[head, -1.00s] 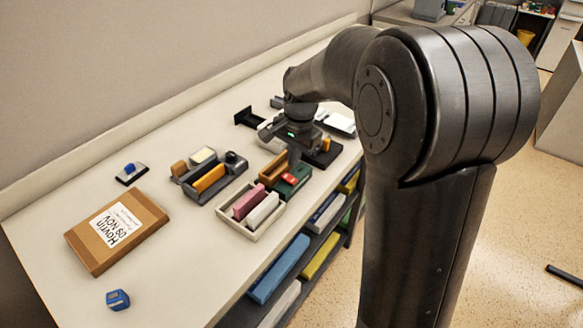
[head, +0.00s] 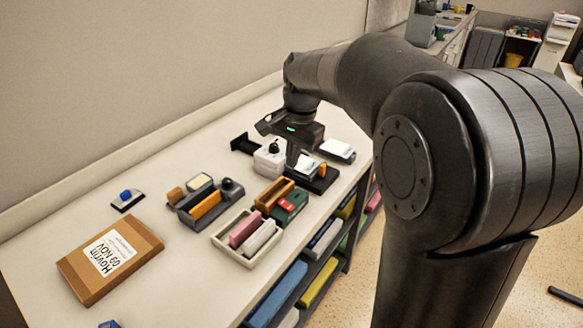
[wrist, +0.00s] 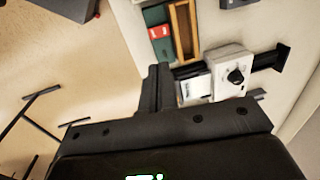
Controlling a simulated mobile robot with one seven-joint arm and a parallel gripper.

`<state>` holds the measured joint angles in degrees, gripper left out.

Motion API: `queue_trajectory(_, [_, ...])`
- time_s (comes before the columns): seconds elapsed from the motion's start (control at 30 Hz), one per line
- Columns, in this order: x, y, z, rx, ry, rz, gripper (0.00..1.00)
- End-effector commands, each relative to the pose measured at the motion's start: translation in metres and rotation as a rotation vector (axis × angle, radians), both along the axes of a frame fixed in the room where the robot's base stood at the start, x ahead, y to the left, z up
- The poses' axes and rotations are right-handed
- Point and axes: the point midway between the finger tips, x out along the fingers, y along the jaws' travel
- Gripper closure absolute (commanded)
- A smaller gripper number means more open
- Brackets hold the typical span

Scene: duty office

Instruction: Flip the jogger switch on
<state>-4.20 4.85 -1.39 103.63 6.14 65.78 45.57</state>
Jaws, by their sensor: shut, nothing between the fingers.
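A white box with a black knob (head: 268,158) stands on the bench, and it also shows in the wrist view (wrist: 233,70). It looks like a switch unit, though no label is readable. Beside it is a black base with white sheets and an orange part (head: 315,178); in the wrist view, white sheets (wrist: 193,88) lie next to the box. My gripper (head: 293,163) points down, shut and empty, in front of the white box near the black base. Its closed fingers show in the wrist view (wrist: 156,85), apart from the knob. Whether they touch anything is unclear.
A green box with a red part (head: 290,207), a wooden tray (head: 272,193) and a pale tray of erasers (head: 222,239) stand nearer. A black bracket (head: 243,144) and a white pad (head: 338,149) are farther back.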

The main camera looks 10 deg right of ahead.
Motion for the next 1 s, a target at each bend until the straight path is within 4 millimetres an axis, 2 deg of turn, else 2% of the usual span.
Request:
queue_trajectory(0.3, [0.004,0.005,0.002,0.023,-0.027,-0.001,1.00])
queue_trajectory(0.47, [0.005,0.006,-0.008,0.023,-0.024,0.000,1.00])
queue_trajectory(0.57, [0.006,0.008,-0.023,0.023,-0.021,0.000,1.00])
queue_trajectory(1.0, [0.017,0.019,-0.111,0.023,-0.023,0.000,1.00])
